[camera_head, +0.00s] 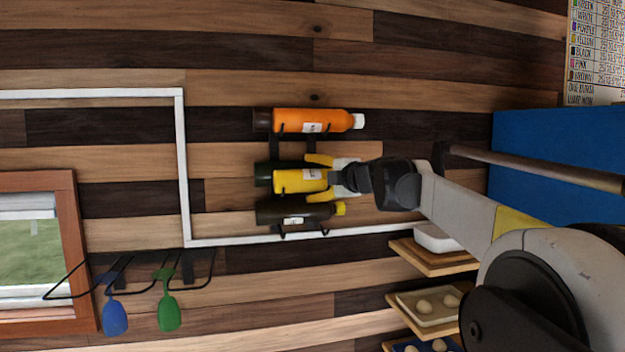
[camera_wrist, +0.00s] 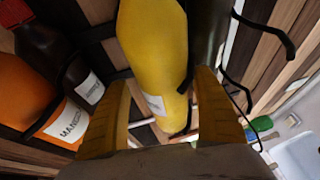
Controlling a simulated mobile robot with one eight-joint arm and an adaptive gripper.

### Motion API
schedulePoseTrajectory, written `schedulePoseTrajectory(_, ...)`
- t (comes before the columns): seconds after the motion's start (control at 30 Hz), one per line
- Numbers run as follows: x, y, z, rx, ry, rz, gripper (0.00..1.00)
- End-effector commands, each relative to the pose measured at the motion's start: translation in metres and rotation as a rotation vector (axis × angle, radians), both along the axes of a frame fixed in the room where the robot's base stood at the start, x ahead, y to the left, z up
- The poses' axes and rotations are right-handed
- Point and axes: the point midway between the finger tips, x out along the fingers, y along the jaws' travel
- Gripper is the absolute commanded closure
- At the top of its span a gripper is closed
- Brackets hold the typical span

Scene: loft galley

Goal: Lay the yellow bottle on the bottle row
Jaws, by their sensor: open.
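The yellow bottle (camera_head: 292,181) lies sideways at the wall-mounted bottle row, between an orange bottle (camera_head: 310,121) above and a dark bottle with a yellow cap (camera_head: 292,213) below. My gripper (camera_head: 320,178) is open, with one yellow finger on each side of the yellow bottle's right end. In the wrist view the yellow bottle (camera_wrist: 155,50) stands out ahead between the open fingers (camera_wrist: 163,88). Whether a finger touches it, I cannot tell. The black row hooks (camera_head: 282,233) show below the dark bottle; the yellow bottle's own support is mostly hidden.
In the wrist view, a dark bottle (camera_wrist: 62,65) and the orange bottle (camera_wrist: 25,95) are at left. Shelves with a white dish (camera_head: 437,237) are at lower right. Green (camera_head: 168,305) and blue (camera_head: 114,315) utensils hang at lower left. A blue panel (camera_head: 560,150) is at right.

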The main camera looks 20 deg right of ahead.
Motion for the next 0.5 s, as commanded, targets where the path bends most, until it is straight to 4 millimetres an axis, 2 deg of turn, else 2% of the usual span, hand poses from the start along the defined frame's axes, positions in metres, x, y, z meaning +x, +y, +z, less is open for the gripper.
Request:
schedulePoseTrajectory(0.17, -0.022, -0.005, 0.004, 0.000, 0.000, -0.002, 0.24)
schedulePoseTrajectory(0.5, -0.093, -0.019, 0.014, 0.001, -0.001, -0.002, 0.24)
